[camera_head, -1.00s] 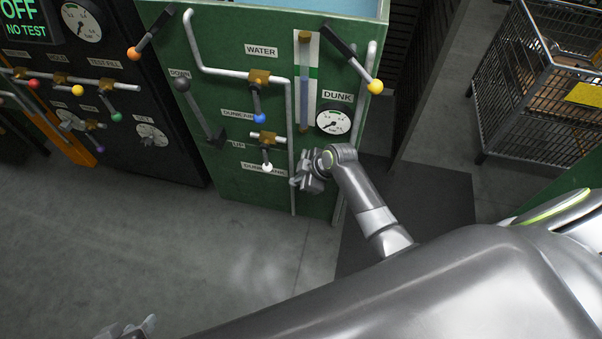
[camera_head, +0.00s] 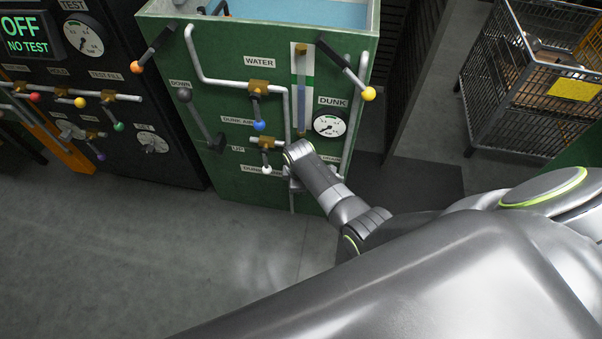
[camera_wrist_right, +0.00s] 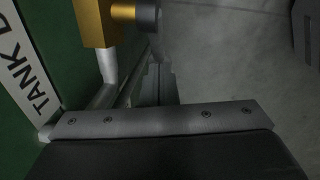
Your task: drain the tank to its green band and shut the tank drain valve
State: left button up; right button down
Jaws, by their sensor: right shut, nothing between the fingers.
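The green tank (camera_head: 235,180) stands ahead with water (camera_head: 300,12) visible in its open top. Its sight tube (camera_head: 300,95) shows bluish liquid beside a green band (camera_head: 311,82); the exact level is too small to read. My right gripper (camera_head: 291,185) is low at the tank's front, mostly hidden by its own arm, and shut and empty. In the right wrist view, a label beginning "TANK D" (camera_wrist_right: 28,85) lies at the left. A brass valve body (camera_wrist_right: 97,22) with a dark round end (camera_wrist_right: 148,14) is near the gripper (camera_wrist_right: 160,120). The valve's handle position cannot be told.
The white-knobbed lever (camera_head: 266,170) and blue-knobbed lever (camera_head: 259,125) sit close to my right arm. A yellow-knobbed lever (camera_head: 368,93) juts out at the tank's upper right. A wire cart (camera_head: 500,100) stands at the right. Floor in front is clear.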

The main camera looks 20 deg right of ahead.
jog(key=shift+d+f+g+h+b, duration=0.1)
jog(key=shift+f+g+h+b, duration=0.2)
jog(key=shift+f+g+h, duration=0.35)
jog(key=shift+s+d+f+g+h+b, duration=0.2)
jog(key=shift+f+g+h+b, duration=0.3)
jog(key=shift+h, duration=0.55)
jog(key=shift+d+f+g+h+b, duration=0.15)
jog(key=shift+f+g+h+b, duration=0.15)
jog(key=shift+h+b, duration=0.15)
pick_arm(q)
jog(key=r, duration=0.2)
jog(key=d+r+t, duration=0.1)
jog(key=shift+w, duration=0.35)
pick_arm(e)
jog(key=shift+s+d+f, duration=0.55)
jog(key=shift+d+f, duration=0.15)
jog(key=shift+f, duration=0.05)
pick_arm(q)
jog(key=shift+f, duration=0.25)
pick_arm(e)
jog(key=shift+s+d+f, duration=0.1)
pick_arm(q)
jog(key=shift+w+r, duration=0.1)
jog(key=shift+w, duration=0.15)
